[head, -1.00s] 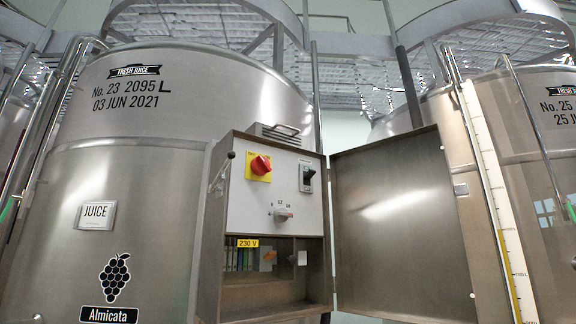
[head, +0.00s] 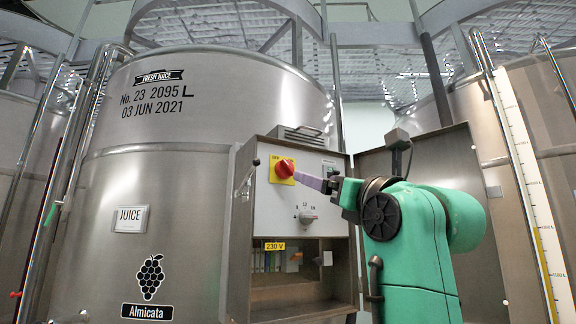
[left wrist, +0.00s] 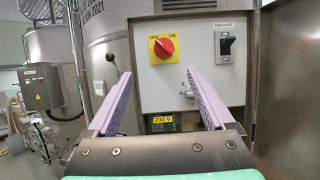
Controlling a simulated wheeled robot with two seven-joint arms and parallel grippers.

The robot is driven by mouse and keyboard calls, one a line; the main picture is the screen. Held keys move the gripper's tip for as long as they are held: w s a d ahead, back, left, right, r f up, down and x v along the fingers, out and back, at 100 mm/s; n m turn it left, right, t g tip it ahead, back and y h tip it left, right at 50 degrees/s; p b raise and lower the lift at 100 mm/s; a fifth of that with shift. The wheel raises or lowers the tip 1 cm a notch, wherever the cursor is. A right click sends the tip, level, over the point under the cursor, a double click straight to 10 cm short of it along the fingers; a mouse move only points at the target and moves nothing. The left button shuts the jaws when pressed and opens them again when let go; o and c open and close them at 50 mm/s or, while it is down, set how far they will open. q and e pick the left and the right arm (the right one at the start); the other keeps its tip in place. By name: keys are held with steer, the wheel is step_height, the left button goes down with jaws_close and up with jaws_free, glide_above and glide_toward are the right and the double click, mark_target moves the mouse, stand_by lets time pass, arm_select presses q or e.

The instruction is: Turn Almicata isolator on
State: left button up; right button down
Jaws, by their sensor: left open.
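The Almicata vat (head: 190,165) is a large steel tank with a grape label. In front of it stands an open switch box (head: 246,215). Its white panel carries a red rotary knob (head: 284,168) on a yellow plate; the left wrist view shows this knob (left wrist: 163,47) with OFF at left and ON at right. I cannot tell exactly where the knob points. My left gripper (head: 304,179), with purple fingers, is just right of the knob in the head view. In the left wrist view, the gripper (left wrist: 158,74) is open and empty, with the knob slightly above the gap between its fingertips.
A black breaker switch (left wrist: 226,46) sits right of the knob. A grey selector (head: 308,217) is below, over a 230 V label (head: 275,246). The box door (head: 470,165) stands open at right, behind my arm. Another vat (head: 560,130) is at far right.

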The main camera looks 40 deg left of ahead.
arm_select(q)
steer(key=p, duration=0.4)
glide_toward(290, 171)
steer(key=a+r, duration=0.1)
steer(key=p+x, duration=0.4)
steer(key=x, duration=0.3)
steer(key=shift+a+r, duration=0.15)
steer(key=shift+a, duration=0.55)
steer(key=shift+w, duration=0.3)
steer(key=shift+w+d+f, duration=0.1)
steer(key=shift+d+f, duration=0.05)
steer(key=shift+f, duration=0.05)
steer(key=shift+c, duration=0.7)
steer(key=c, duration=1.2)
